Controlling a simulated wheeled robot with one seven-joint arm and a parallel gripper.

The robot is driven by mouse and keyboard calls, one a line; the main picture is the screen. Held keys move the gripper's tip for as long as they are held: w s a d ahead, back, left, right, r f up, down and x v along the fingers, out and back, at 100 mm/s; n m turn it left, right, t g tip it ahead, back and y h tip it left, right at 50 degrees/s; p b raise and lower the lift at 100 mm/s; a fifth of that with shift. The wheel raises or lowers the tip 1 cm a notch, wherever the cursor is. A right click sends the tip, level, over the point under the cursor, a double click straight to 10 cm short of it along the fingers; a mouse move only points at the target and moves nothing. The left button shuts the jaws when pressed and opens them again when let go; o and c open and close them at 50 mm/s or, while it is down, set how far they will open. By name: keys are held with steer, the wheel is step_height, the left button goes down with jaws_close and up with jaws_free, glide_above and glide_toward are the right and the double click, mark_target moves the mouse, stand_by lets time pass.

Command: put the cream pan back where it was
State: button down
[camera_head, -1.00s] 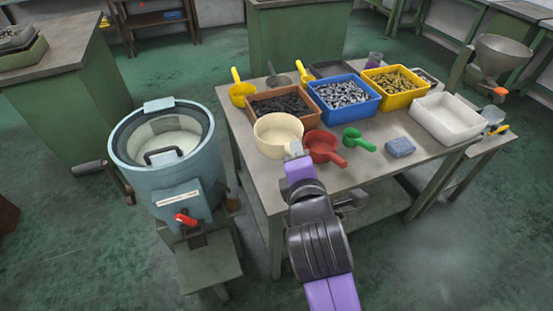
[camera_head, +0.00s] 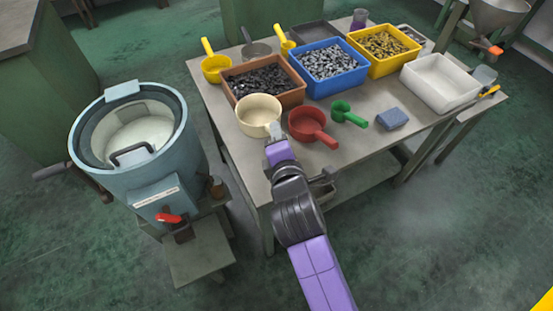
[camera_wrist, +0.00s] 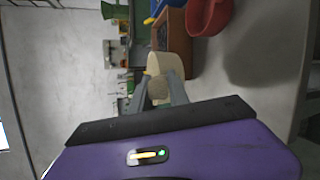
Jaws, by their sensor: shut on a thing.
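The cream pan (camera_head: 259,112) is at the front left corner of the table (camera_head: 240,155), left of the red pan. It looks upright and its inside looks empty. My gripper (camera_head: 274,130) is shut on the near side of the pan, where its handle would be. In the wrist view the cream pan (camera_wrist: 166,64) shows beyond the fingertips, and my gripper (camera_wrist: 158,88) has a light piece between its fingers. I cannot tell whether the pan touches the table.
The red pan (camera_head: 306,124) is close on the right, with a green scoop (camera_head: 343,111) beyond it. A brown bin of dark parts (camera_head: 264,82) stands just behind the pan. A blue-grey drum machine (camera_head: 165,180) stands left of the table.

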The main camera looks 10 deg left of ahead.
step_height(320, 180, down, 12)
steer(key=shift+r+b, duration=0.2)
steer(key=shift+b, duration=0.6)
steer(key=shift+f, duration=0.1)
steer(key=c, duration=1.3)
jaws_free()
steer(key=shift+o, duration=0.2)
steer(key=v, duration=1.2)
